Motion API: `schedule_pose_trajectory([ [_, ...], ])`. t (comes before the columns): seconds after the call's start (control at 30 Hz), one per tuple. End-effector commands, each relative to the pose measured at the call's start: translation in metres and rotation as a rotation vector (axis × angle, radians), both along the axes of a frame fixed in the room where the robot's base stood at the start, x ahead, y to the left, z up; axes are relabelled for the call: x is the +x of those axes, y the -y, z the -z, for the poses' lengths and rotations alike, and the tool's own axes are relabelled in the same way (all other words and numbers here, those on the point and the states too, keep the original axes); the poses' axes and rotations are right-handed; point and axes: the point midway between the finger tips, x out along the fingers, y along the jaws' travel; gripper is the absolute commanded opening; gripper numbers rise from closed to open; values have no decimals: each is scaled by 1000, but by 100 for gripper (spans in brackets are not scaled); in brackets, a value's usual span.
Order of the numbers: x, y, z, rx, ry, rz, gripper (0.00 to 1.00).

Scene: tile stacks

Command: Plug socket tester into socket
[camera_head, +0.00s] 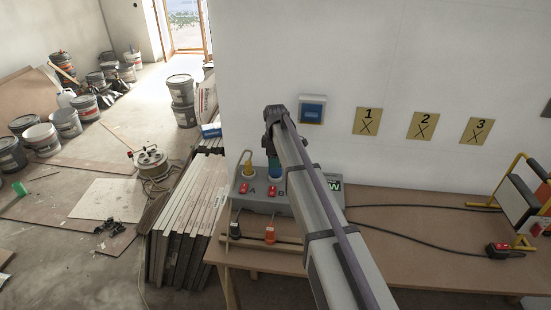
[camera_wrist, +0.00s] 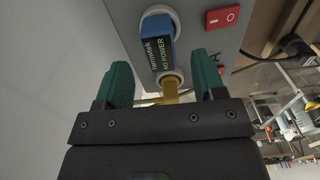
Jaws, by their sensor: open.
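The blue socket tester (camera_wrist: 158,46) stands at a round socket of the grey socket box (camera_wrist: 195,45), and its near end reaches between my fingertips in the wrist view. Its display reads "NO POWER". In the head view the tester (camera_head: 273,185) is at socket B, partly hidden by my arm; how deep it sits cannot be told. My gripper (camera_wrist: 163,70) is open, its green fingers apart on either side of the tester's near end. In the head view it is mostly hidden behind my arm.
A yellow plug (camera_head: 248,167) sits at socket A beside the tester. Red switches (camera_head: 244,187) are on the box front. An orange plug (camera_head: 270,235) lies in front. A dark cable (camera_head: 430,225) crosses the workbench (camera_head: 400,260). The wall stands close behind.

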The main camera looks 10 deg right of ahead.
Motion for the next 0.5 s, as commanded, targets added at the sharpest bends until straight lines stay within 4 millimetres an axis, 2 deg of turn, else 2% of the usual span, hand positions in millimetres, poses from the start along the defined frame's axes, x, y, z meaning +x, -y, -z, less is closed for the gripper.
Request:
schedule_pose_trajectory([
  [0.03,0,0,-28,0,0,0,63],
  [0.2,0,0,-62,0,0,0,63],
  [0.3,0,0,-68,0,0,0,63],
  [0.5,0,0,-65,0,0,0,63],
])
